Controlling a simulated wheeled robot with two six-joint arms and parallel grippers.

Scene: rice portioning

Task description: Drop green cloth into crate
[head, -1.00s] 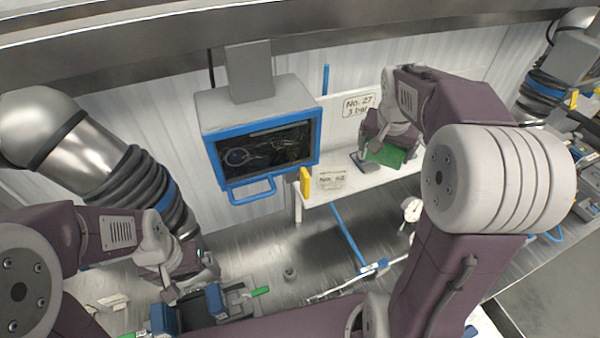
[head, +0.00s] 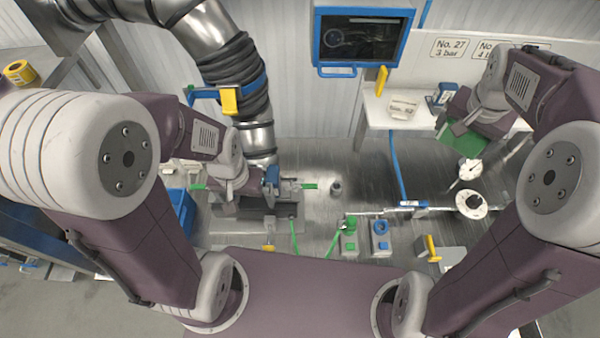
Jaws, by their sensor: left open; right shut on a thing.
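The green cloth (head: 459,139) hangs from my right gripper (head: 455,126), which is shut on it. It is a flat dark-green piece, held in the air in front of the white shelf, above the steel worktop. My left gripper (head: 238,194) is open over the worktop's left part, close to a grey fixture with a blue part. A blue box (head: 182,214), which looks like the crate, stands to the left of my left gripper. My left arm hides part of it and I cannot see inside it.
The white shelf (head: 385,118) carries a small sign and a blue device. Round white gauges (head: 474,204) stand right of centre. Green and blue valve blocks (head: 380,240) sit at the worktop's front. A large ribbed duct (head: 236,75) comes down behind my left gripper.

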